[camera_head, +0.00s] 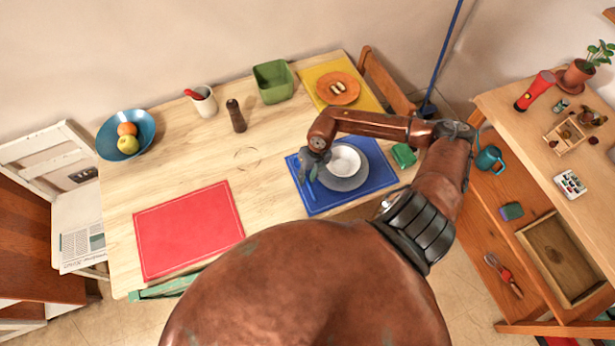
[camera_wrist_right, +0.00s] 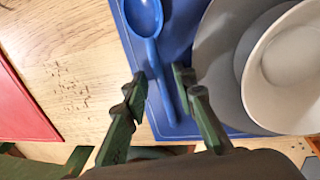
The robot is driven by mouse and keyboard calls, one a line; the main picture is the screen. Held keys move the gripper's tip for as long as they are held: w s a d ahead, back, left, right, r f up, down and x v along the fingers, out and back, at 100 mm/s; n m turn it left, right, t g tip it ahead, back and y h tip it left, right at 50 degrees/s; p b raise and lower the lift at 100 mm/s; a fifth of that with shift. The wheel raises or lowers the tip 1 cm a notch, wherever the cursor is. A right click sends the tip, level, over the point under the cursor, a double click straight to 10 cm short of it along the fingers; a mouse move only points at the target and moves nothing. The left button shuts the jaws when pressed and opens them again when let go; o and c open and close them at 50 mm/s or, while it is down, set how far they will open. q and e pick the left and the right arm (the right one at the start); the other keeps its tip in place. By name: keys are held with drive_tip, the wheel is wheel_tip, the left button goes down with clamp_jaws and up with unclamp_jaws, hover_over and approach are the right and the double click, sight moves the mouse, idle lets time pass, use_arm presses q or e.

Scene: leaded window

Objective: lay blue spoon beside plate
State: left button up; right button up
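The blue spoon (camera_wrist_right: 146,18) lies on the blue placemat (camera_head: 309,201), its bowl pointing to the top of the right wrist view, beside the grey plate (camera_head: 350,183). The plate also shows in the right wrist view (camera_wrist_right: 211,60), a little right of the spoon. A white bowl (camera_head: 343,160) sits on the plate. My right gripper (camera_head: 312,168) is at the mat's left part. In the right wrist view, its dark green fingers (camera_wrist_right: 159,84) are apart, one on each side of the spoon's handle. My left gripper is not in view.
A red placemat (camera_head: 188,230) lies left on the wooden table. A green cup (camera_head: 404,155) stands right of the blue mat. Behind are an orange plate (camera_head: 338,88) on a yellow mat, a green bin (camera_head: 273,82), a pepper mill (camera_head: 236,116) and a blue fruit bowl (camera_head: 144,124).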

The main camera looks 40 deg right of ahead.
wheel_tip(320, 180, up, 12)
drive_tip(key=d, duration=0.2)
drive_tip(key=shift+s, duration=0.3)
